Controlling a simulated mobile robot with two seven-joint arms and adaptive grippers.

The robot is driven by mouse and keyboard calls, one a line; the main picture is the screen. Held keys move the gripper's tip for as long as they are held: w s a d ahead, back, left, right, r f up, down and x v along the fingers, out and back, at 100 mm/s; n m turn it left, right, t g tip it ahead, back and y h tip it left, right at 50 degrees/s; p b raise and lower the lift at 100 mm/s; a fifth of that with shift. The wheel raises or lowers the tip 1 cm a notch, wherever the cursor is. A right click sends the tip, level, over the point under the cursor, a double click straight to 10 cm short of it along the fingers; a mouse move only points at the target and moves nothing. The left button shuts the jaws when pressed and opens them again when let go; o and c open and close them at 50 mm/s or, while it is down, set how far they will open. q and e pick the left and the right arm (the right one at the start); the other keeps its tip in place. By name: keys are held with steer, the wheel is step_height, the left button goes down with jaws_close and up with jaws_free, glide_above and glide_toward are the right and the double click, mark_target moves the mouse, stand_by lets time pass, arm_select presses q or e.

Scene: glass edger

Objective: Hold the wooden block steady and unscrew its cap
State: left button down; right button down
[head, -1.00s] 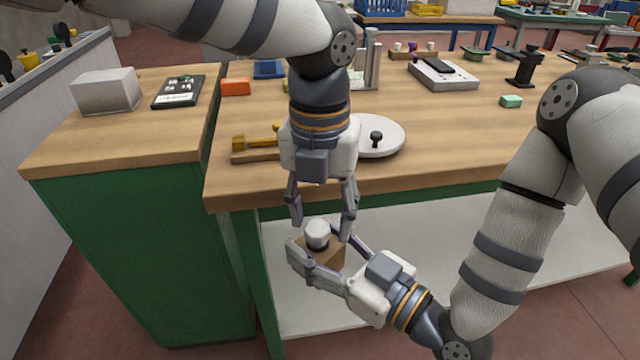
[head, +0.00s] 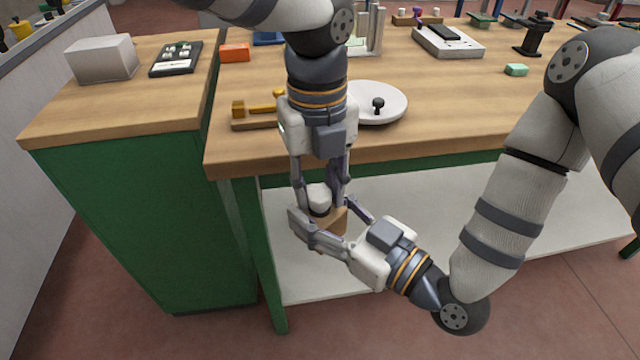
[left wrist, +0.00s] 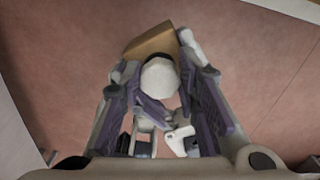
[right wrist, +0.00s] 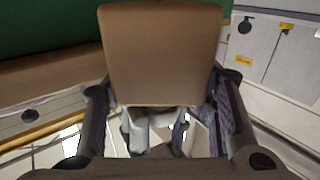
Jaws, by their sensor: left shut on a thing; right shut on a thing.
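The wooden block (head: 328,221) is held in front of the bench, below the tabletop's edge. My right gripper (head: 318,224) is shut on it from its sides, and the block's brown face (right wrist: 162,55) fills the middle of the right wrist view. The white cap (head: 319,196) sits on top of the block, above a dark ring. My left gripper (head: 321,197) points down from above, its fingers on both sides of the cap and shut on it. In the left wrist view the cap (left wrist: 159,77) shows between the fingers, with a corner of the block (left wrist: 150,42) beyond.
The wooden bench top (head: 450,110) is just behind my grippers, with a white shelf (head: 400,200) below. On it are a round white disc (head: 385,95) with a black knob, a yellow tool on a wooden base (head: 258,124) and an orange block (head: 235,53). A green cabinet (head: 140,210) stands left.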

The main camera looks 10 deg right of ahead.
arm_select(q)
steer(key=n, duration=0.5)
steer(key=shift+d+r, duration=0.1)
steer(key=shift+d, duration=0.05)
steer(key=n, duration=0.8)
steer(key=shift+a+n, duration=0.2)
steer(key=shift+n, duration=0.2)
steer(key=n, duration=0.3)
steer(key=shift+s+n, duration=0.1)
steer(key=shift+n, duration=0.2)
steer(key=n, duration=0.6)
steer(key=shift+a, duration=0.15)
steer(key=c, duration=1.2)
jaws_free()
steer(key=shift+s, duration=0.1)
